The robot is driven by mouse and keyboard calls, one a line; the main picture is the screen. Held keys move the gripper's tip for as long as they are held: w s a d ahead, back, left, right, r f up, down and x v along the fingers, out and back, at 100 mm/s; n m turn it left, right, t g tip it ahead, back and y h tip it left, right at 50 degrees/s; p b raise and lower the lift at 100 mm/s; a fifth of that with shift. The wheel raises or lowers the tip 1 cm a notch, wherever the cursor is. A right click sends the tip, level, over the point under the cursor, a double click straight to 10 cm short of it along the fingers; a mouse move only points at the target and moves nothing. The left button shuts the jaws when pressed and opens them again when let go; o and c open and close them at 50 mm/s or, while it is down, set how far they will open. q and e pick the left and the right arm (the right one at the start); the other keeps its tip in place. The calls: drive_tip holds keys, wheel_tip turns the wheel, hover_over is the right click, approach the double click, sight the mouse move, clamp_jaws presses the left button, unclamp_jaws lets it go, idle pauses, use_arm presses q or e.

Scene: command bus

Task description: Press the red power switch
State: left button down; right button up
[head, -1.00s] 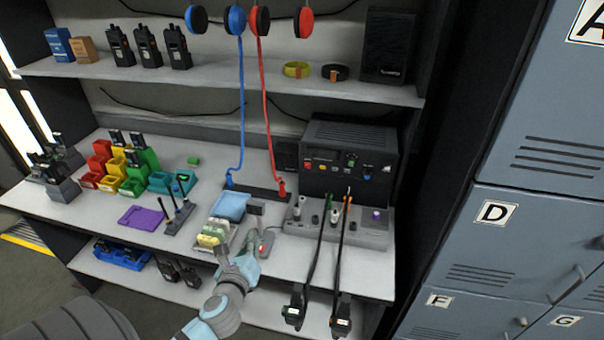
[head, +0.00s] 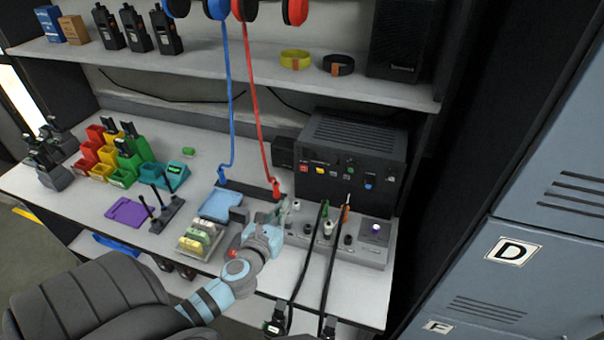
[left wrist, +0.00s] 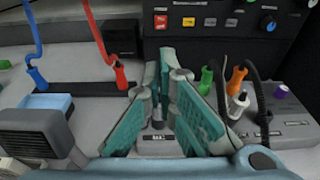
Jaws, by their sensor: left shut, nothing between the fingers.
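A small red switch (head: 304,169) sits at the left end of a row of coloured buttons on the front of a black radio unit (head: 352,135). In the left wrist view the red switch (left wrist: 160,22) shows a light marking, with a yellow button (left wrist: 188,21) to its right. My left gripper (head: 285,208) is shut and empty. It is in front of and below the switch, apart from it. In the left wrist view its fingertips (left wrist: 166,58) point toward the unit, just below the red switch. My right gripper is not in view.
A grey panel (head: 375,256) with knobs and two plugged cables lies in front of the unit, right of my gripper. Blue (head: 223,180) and red (head: 277,188) plugs on hanging cords stand to its left. A grey desk microphone (left wrist: 42,135) is nearby.

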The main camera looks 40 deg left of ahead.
use_arm(q)
approach(302, 168)
drive_tip(key=x, duration=0.3)
drive_tip(key=f+b+x, duration=0.1)
drive_tip(key=x, duration=0.2)
drive_tip(key=shift+s, duration=0.15)
drive_tip(key=shift+w+a, duration=0.15)
drive_tip(key=shift+w, duration=0.2)
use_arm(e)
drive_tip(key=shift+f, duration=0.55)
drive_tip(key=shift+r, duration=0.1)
use_arm(q)
drive_tip(key=shift+w+a+r+p, duration=0.1)
drive_tip(key=shift+w+r+p, duration=0.2)
drive_tip(key=shift+r+p, duration=0.35)
drive_tip(key=shift+f, duration=0.25)
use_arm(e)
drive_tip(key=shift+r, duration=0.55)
